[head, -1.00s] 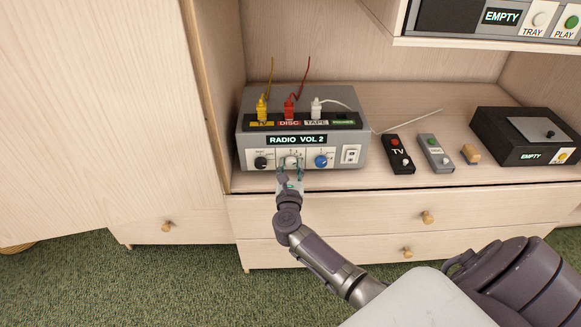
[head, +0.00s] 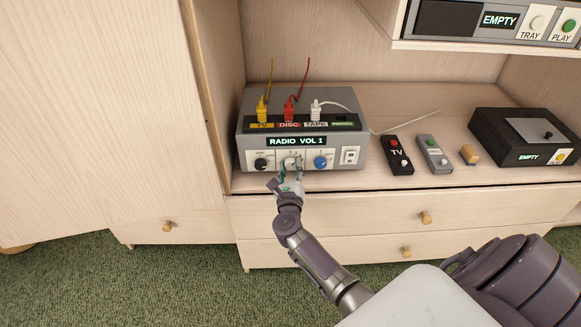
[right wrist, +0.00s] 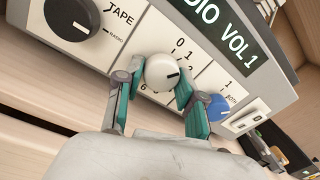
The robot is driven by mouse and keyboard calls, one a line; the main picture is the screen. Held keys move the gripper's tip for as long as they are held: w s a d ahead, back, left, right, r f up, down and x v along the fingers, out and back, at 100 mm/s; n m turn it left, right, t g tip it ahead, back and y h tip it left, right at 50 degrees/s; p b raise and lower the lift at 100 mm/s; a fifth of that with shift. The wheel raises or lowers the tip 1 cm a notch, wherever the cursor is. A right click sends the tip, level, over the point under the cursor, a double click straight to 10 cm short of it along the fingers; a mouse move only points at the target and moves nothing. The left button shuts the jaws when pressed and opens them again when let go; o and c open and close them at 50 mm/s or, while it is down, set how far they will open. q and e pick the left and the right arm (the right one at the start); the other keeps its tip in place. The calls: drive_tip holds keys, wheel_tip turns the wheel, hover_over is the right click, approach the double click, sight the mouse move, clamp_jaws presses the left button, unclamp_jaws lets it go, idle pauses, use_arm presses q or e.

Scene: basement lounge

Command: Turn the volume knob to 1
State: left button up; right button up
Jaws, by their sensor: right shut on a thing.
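The grey radio unit (head: 302,105) stands on the cabinet shelf, and its display (head: 297,141) reads "RADIO VOL 1". The display also shows in the right wrist view (right wrist: 222,27). The white volume knob (right wrist: 162,72) is on the front panel between a black knob (right wrist: 72,19) and a blue knob (right wrist: 217,107). Numbers are printed around it, partly hidden by the fingers. My right gripper (right wrist: 153,88) is shut on the white knob, one finger on each side. In the head view the right gripper (head: 291,168) covers part of the knob. My left gripper is not in view.
Yellow, red and white plugs stand on top of the unit. To its right lie a black TV remote (head: 397,155), a grey remote (head: 434,154), a small wooden piece (head: 469,154) and a black player (head: 520,150). Drawers (head: 350,220) are below.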

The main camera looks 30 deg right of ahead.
drive_tip(key=shift+n, duration=0.5)
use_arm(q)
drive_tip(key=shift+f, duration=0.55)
use_arm(e)
drive_tip(key=shift+f, duration=0.1)
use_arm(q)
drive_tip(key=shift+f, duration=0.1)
use_arm(e)
drive_tip(key=o, duration=1)
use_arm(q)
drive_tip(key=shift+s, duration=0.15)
use_arm(e)
drive_tip(key=shift+o, duration=0.7)
drive_tip(key=v, duration=1.2)
